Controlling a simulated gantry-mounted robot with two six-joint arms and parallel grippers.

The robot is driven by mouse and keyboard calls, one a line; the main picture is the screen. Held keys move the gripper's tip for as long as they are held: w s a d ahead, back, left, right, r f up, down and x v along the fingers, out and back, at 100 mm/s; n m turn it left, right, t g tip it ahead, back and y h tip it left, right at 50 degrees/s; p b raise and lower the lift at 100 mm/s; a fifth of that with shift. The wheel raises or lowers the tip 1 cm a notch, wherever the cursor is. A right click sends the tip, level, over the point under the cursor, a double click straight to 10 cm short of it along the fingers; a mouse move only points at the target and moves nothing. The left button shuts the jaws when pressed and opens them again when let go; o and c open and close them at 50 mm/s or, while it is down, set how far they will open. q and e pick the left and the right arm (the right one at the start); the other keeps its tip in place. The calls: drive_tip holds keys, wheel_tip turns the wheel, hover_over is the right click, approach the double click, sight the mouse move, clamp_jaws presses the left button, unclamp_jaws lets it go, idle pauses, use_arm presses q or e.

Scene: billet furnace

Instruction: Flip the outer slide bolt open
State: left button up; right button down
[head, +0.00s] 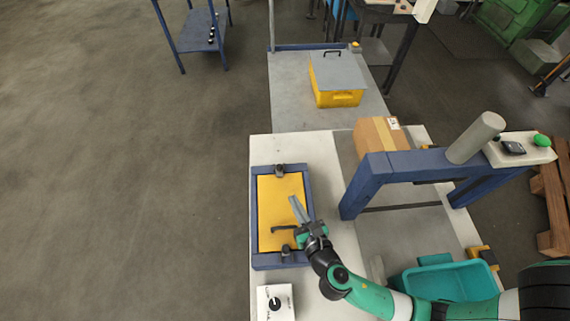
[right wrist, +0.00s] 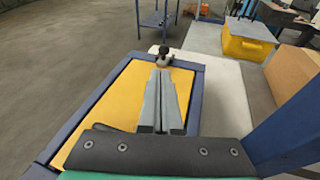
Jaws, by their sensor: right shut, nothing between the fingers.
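A yellow door panel (head: 268,205) lies in a blue frame (head: 257,262) on the pale worktop. A small dark slide bolt with a knob (head: 280,171) sits on the frame's far edge; it also shows in the right wrist view (right wrist: 163,54), just past my fingertips. A second dark fitting (head: 287,250) sits at the near edge. A dark handle (head: 283,229) is on the panel. My right gripper (head: 293,200) is shut and empty above the panel's right side, apart from the far bolt; its fingers point toward that bolt in the right wrist view (right wrist: 160,75). My left gripper is out of view.
A blue gantry frame (head: 405,162) stands right of the panel, beside a cardboard box (head: 381,135). A teal bin (head: 445,282) is at lower right. A white box with a dial (head: 277,302) is near the front. A yellow lidded box (head: 338,97) stands behind.

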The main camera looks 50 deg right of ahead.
sight(281, 170)
drive_tip(key=s+n+p, duration=0.1)
drive_tip(key=s, duration=0.2)
drive_tip(key=shift+s+f+g, duration=0.15)
drive_tip(key=shift+g, duration=0.25)
drive_tip(key=shift+a+y, duration=0.15)
drive_tip(key=shift+y, duration=0.15)
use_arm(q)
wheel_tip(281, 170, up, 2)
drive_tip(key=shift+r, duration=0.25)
use_arm(e)
drive_tip(key=shift+w+f, duration=0.1)
drive_tip(key=shift+w, duration=0.1)
drive_tip(key=x, duration=0.4)
drive_tip(key=r+b+x, duration=0.1)
drive_tip(key=x, duration=0.8)
drive_tip(key=shift+w+r, duration=0.15)
drive_tip(key=shift+r, duration=0.05)
drive_tip(key=shift+w+d+b, duration=0.3)
drive_tip(key=shift+w+d, duration=0.05)
drive_tip(key=shift+w, duration=0.05)
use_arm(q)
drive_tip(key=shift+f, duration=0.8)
